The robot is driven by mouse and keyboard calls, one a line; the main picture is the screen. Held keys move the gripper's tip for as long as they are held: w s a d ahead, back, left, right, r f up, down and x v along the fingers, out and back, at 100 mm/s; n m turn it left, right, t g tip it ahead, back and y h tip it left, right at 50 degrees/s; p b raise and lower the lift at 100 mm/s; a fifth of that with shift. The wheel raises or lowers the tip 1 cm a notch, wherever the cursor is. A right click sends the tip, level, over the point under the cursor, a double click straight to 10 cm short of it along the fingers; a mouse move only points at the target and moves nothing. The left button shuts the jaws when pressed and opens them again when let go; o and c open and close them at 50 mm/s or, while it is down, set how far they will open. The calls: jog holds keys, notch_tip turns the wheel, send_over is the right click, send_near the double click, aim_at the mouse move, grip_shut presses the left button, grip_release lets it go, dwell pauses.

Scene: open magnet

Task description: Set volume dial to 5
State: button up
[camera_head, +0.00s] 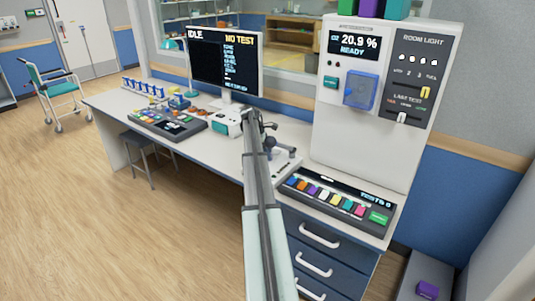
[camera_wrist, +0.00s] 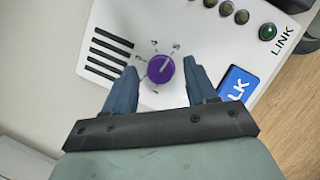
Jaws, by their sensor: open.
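The purple volume dial (camera_wrist: 161,70) is on a white panel in the wrist view, with small numbers around it. My gripper (camera_wrist: 160,66) is open, one blue finger on each side of the dial, with gaps showing between the fingers and the dial. I cannot tell how far the fingertips are above the panel. In the head view my gripper (camera_head: 257,119) is at the white intercom-like box (camera_head: 227,123); the dial is not discernible there.
Beside the dial are dark speaker slots (camera_wrist: 108,52), a blue button (camera_wrist: 238,84) and a green lamp (camera_wrist: 267,32) near the word LINK. The monitor (camera_head: 225,60) stands behind the box. A button console (camera_head: 167,125) is to the left, another (camera_head: 335,203) to the right.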

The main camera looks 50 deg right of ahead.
jog(key=v, duration=1.3)
